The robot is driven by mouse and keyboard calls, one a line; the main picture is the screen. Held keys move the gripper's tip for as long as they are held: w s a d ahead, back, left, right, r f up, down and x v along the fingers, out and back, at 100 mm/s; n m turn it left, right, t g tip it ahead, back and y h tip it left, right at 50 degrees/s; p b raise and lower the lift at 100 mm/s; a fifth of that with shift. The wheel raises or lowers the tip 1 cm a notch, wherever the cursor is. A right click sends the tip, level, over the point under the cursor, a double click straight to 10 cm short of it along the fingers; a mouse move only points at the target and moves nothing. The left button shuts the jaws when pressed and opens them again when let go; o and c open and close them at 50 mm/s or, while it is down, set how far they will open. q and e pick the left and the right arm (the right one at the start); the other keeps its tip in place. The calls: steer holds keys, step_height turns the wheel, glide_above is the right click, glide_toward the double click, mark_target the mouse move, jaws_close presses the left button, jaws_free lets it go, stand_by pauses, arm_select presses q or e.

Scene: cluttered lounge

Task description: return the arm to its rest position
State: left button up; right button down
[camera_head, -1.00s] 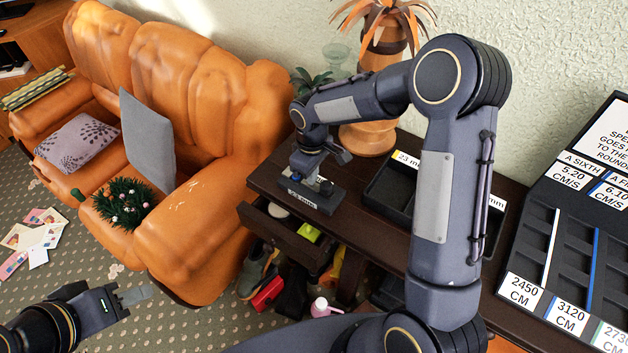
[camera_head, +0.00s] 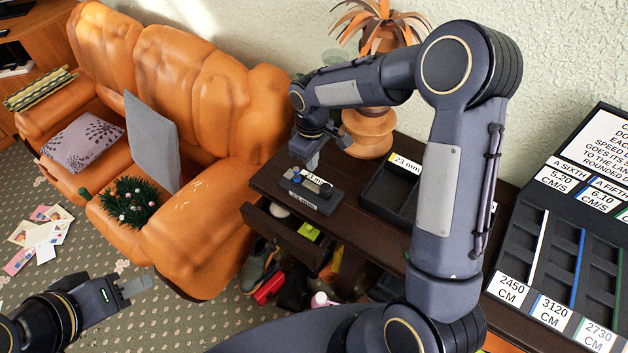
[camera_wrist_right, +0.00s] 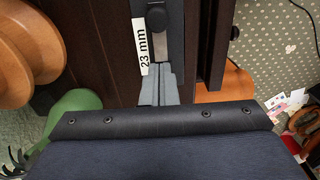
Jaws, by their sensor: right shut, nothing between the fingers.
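My right arm reaches over the dark side table (camera_head: 268,180) beside the sofa. Its gripper (camera_head: 313,163) points down, shut and empty, above a small dark holder (camera_head: 300,194) with a label on its front edge. A small blue piece (camera_head: 297,176) and a black knob-like piece sit on the holder. In the right wrist view the gripper's fingers (camera_wrist_right: 159,85) are together, close to the "23 mm" label (camera_wrist_right: 142,47) in the picture. My left gripper (camera_head: 136,288) is at the lower left over the carpet, apart from everything; its finger gap is unclear.
A black tray (camera_head: 377,205) lies on the table, right of the holder. An open drawer (camera_head: 290,236) juts out in front. An orange plant pot (camera_head: 369,135) stands behind. The orange sofa (camera_head: 205,235) is left; a black slotted board (camera_head: 540,225) is at right.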

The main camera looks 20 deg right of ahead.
stand_by(0.4)
steer(key=s+d+r+m+t+y, duration=0.1)
steer(key=s+d+r+m, duration=0.1)
steer(key=s+d+r, duration=0.35)
steer(key=s+r+m+t+y, duration=0.1)
steer(key=s+r+m+t, duration=0.1)
steer(key=s, duration=0.8)
steer(key=s+a+r+m+t+y, duration=0.1)
steer(key=s+r+m, duration=0.4)
steer(key=s, duration=0.5)
steer(key=shift+s+r+t+y, duration=0.25)
steer(key=shift+r+t+y, duration=0.25)
steer(key=shift+t, duration=0.3)
